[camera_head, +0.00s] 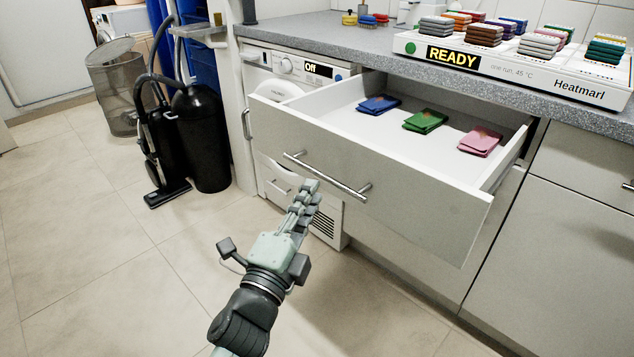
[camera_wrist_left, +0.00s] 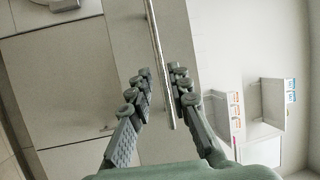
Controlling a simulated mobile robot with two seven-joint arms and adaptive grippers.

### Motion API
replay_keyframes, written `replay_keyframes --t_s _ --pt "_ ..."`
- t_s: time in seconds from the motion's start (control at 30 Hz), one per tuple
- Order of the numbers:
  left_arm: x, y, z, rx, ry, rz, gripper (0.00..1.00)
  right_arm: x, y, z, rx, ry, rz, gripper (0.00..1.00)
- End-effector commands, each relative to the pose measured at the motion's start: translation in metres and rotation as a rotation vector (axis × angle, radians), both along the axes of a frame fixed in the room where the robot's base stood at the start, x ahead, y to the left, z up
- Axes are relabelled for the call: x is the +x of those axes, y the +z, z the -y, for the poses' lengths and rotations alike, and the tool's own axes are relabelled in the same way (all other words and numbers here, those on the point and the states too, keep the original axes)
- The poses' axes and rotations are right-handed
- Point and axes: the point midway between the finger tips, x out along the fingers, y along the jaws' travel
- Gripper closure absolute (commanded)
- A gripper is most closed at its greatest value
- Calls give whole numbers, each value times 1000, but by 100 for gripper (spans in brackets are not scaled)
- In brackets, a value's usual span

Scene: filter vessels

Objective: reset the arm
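My left gripper (camera_head: 312,184) is in front of the pulled-out drawer (camera_head: 370,175), with its fingertips close to the bar handle (camera_head: 325,177). In the left wrist view the left gripper (camera_wrist_left: 161,72) has a gap between its fingers. The handle (camera_wrist_left: 157,40) lines up with that gap there, but I see no grip on it. I cannot tell whether the fingers touch it. Nothing is held. My right gripper is not in view.
The drawer holds a blue packet (camera_head: 378,104), a green packet (camera_head: 424,121) and a pink packet (camera_head: 480,141). A white Heatmarl unit (camera_head: 520,72) reading READY stands on the counter with several coloured stacks. A black vacuum (camera_head: 165,140) stands at left. The floor (camera_head: 90,240) is clear.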

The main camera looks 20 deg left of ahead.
Motion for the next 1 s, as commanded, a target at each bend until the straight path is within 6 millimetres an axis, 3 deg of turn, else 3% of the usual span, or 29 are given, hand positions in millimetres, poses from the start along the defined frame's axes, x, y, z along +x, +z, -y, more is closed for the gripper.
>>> replay_keyframes --t_s 0.2,0.63,0.73,0.87,1.0 --pt "-13 -2 1 1 0 0 81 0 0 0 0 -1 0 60" --pt "-13 -2 1 0 0 -1 81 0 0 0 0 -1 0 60" --pt "-12 -13 -4 -41 11 -32 81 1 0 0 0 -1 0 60" --pt "-10 -62 -26 -240 74 -182 81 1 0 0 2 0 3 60" --pt "-29 -158 -52 -577 221 -454 81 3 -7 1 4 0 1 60"
